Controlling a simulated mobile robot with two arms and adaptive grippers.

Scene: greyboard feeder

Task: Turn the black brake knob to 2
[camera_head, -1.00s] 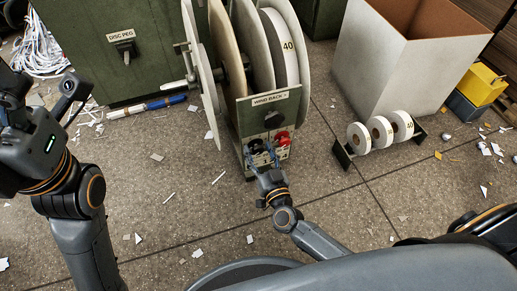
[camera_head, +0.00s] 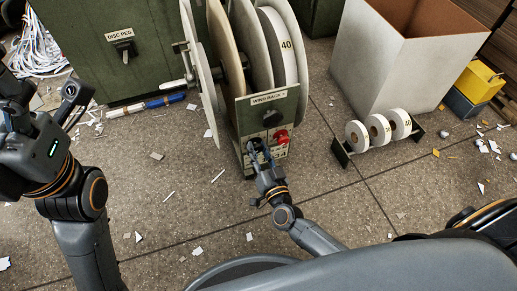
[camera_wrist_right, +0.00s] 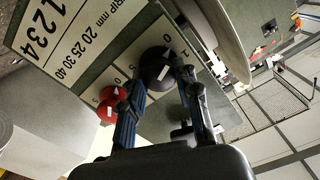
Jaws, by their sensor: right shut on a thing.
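The black brake knob (camera_wrist_right: 153,66) is on the pale panel of the reel stand, with a white pointer mark on its face. My right gripper (camera_wrist_right: 160,82) is shut on it, one finger on each side. In the head view the right gripper (camera_head: 258,152) is at the lower left of the panel and hides most of this knob. Scale digits stand around the knob, but I cannot tell surely which one the pointer meets. My left gripper (camera_head: 72,103) is at the left edge, away from the panel, and its jaw opening is unclear.
A red knob (camera_head: 281,136) sits right beside the brake knob; it also shows in the wrist view (camera_wrist_right: 110,98). Large reels (camera_head: 283,45) rise behind. Small rolls (camera_head: 379,130) stand right. Paper scraps litter the floor.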

